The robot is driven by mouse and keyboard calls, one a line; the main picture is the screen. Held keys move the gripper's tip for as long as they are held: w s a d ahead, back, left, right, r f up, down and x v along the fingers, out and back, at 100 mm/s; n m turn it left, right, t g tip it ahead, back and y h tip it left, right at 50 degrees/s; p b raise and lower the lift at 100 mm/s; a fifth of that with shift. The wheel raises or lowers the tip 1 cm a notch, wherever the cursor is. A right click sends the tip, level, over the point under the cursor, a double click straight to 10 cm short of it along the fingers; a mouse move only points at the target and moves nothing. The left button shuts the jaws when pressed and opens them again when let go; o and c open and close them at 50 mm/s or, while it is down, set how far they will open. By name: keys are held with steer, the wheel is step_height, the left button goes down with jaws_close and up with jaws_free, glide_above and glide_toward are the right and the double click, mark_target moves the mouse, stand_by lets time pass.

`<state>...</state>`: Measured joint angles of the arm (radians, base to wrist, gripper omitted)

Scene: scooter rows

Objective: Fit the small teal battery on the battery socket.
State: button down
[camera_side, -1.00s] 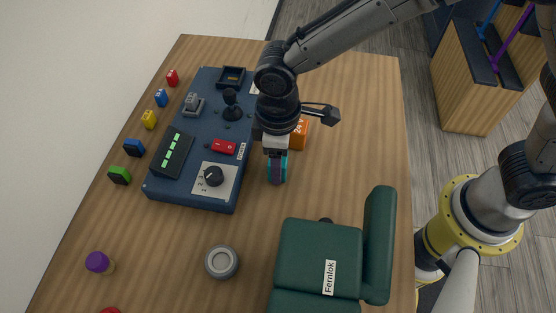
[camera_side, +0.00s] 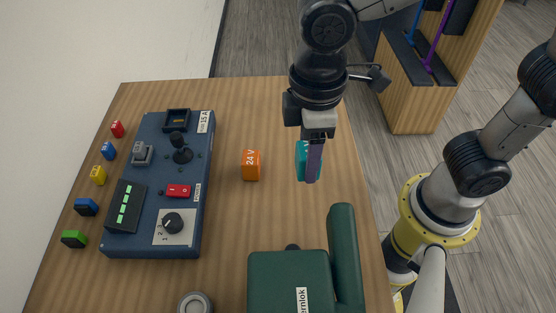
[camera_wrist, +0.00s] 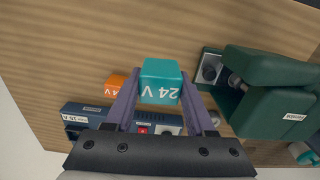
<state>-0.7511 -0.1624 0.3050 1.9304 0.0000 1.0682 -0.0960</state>
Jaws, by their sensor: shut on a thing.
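The small teal battery (camera_wrist: 160,82) is between my gripper's purple fingers in the wrist view, marked "24 V". In the side view the battery (camera_side: 301,160) is partly hidden by a finger. My gripper (camera_side: 313,172) is shut on it, to the right of the orange 24 V block, apparently above the table. The wrist view also shows my gripper (camera_wrist: 158,100).
The orange block (camera_side: 251,165) stands between the blue control panel (camera_side: 190,220) and my gripper. The green seat (camera_side: 290,280) with its upright back (camera_side: 344,255) stands at the front. Several small coloured pieces line the left side. Bare wood lies around the orange block.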

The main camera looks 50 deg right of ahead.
steer(key=shift+s+d+r, duration=0.35)
steer(key=shift+s+d, duration=0.2)
steer(key=w+a+r+n, duration=0.1)
steer(key=w+a+r, duration=0.35)
steer(key=w, duration=0.45)
steer(key=w+a+r, duration=0.4)
steer(key=w+r, duration=0.1)
steer(key=w, duration=0.3)
steer(key=w+f, duration=0.4)
steer(key=w, duration=0.7)
steer(key=shift+m, duration=0.9)
steer(key=w+d+f, duration=0.1)
steer(key=w+f, duration=0.1)
steer(key=f, duration=0.1)
steer(key=w+f, duration=0.2)
steer(key=f, duration=0.1)
steer(key=w+d+f, duration=0.1)
steer(key=w+f, duration=0.2)
steer(key=shift+d+f, duration=0.15)
steer(key=shift+d, duration=0.2)
steer(key=shift+f, duration=1.3)
steer(key=shift+s+f, duration=0.1)
steer(key=shift+f, duration=0.7)
steer(key=shift+c, duration=0.8)
jaws_free()
